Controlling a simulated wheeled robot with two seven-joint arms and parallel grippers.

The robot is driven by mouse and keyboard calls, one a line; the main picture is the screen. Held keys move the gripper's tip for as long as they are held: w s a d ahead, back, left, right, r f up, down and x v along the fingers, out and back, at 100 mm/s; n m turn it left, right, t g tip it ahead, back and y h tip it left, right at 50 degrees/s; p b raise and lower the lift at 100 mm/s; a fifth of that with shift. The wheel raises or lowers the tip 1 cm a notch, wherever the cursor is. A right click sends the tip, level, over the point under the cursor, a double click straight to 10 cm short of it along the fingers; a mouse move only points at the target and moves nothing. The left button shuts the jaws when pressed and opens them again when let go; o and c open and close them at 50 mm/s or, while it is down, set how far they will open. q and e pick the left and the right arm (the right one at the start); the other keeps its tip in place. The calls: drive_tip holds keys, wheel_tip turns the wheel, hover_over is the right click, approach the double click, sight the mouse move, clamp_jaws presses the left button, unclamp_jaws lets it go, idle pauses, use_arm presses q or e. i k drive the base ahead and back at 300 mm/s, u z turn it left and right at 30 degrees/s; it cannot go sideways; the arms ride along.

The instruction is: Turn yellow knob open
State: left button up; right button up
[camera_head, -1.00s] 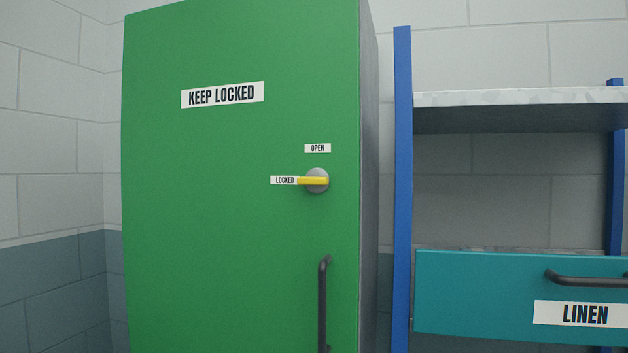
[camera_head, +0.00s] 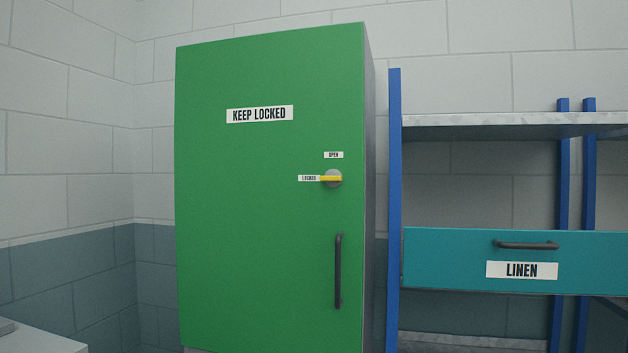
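The yellow knob (camera_head: 331,178) is a short lever on a round grey disc on the green cabinet door (camera_head: 240,220). It lies horizontal and points left at the "LOCKED" label (camera_head: 308,178). The "OPEN" label (camera_head: 333,155) is just above the disc. A "KEEP LOCKED" sign (camera_head: 259,114) is higher on the door. A dark vertical handle (camera_head: 338,272) is below the knob. The door looks closed. Neither of my grippers is in view.
A shelf unit with blue posts (camera_head: 394,210) stands right of the cabinet, with a teal drawer (camera_head: 440,260) labelled "LINEN". A pale surface (camera_head: 40,341) shows at the lower left corner. Block walls stand behind.

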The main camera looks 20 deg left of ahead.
sight(332, 178)
drive_tip(key=z, duration=0.6)
drive_tip(key=k, duration=0.2)
drive_tip(key=u, duration=1.6)
drive_tip(key=i, duration=0.85)
drive_tip(key=z, duration=0.15)
